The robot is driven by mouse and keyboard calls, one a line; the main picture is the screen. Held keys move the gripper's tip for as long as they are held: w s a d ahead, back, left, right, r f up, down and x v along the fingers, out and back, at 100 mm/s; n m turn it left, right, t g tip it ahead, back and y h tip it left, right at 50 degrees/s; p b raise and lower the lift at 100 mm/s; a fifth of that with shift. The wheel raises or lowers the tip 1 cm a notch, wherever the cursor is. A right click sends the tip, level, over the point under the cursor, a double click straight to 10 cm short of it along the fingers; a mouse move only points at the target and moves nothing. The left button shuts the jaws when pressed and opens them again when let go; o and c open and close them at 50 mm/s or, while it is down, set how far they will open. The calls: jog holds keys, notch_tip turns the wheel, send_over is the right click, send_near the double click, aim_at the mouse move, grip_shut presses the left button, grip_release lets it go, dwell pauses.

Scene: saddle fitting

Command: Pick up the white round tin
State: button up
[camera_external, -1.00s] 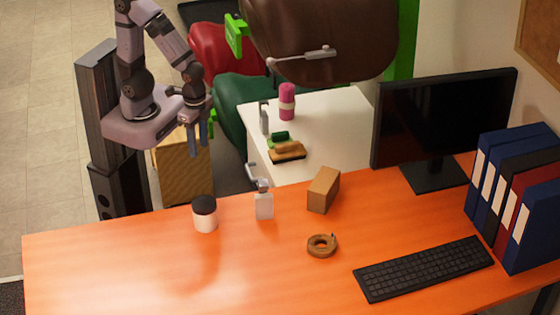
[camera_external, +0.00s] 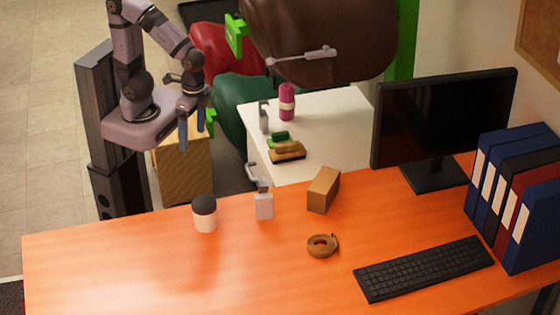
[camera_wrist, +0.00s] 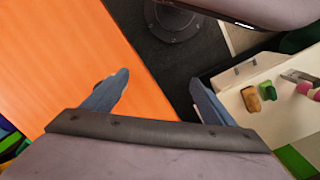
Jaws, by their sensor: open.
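The white round tin (camera_external: 205,222) with a black top stands upright on the orange desk (camera_external: 110,265), near its back edge, left of centre in the external view. My gripper (camera_external: 192,120) hangs fingers-down above and behind the tin, clear of the desk and apart from it. In the wrist view my gripper (camera_wrist: 159,78) shows two blue-grey fingers spread wide with nothing between them. I cannot clearly make out the tin in the wrist view; a small pale shape shows beside the left finger.
A clear dispenser bottle (camera_external: 264,206) stands right of the tin, then a cardboard box (camera_external: 323,190) and a tape roll (camera_external: 322,245). A keyboard (camera_external: 425,268), monitor (camera_external: 440,120) and binders (camera_external: 515,190) fill the right. The desk's front left is bare.

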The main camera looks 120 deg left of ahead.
jog(key=s+d+f+n+g+h+b, duration=0.15)
jog(key=d+f+n+h+b, duration=0.25)
jog(key=d+n+h+b, duration=0.55)
jog(key=w+r+n+t+h+b, duration=0.4)
jog(key=w+n+t+h, duration=0.35)
jog(key=w+n, duration=0.4)
jog(key=p, duration=0.1)
send_near(202, 219)
jog(key=d, duration=0.3)
jog(key=shift+w+d+y, duration=0.1)
jog(key=shift+y, duration=0.3)
jog(key=shift+d, duration=0.15)
jog(key=shift+w+r+p+x, duration=0.15)
jog(key=shift+p+x, duration=0.3)
jog(key=shift+x, duration=1.3)
jog(key=shift+w+r+p+x, duration=0.15)
jog(key=shift+p+x, duration=0.25)
jog(key=shift+x, duration=1.35)
jog(key=shift+c, duration=0.6)
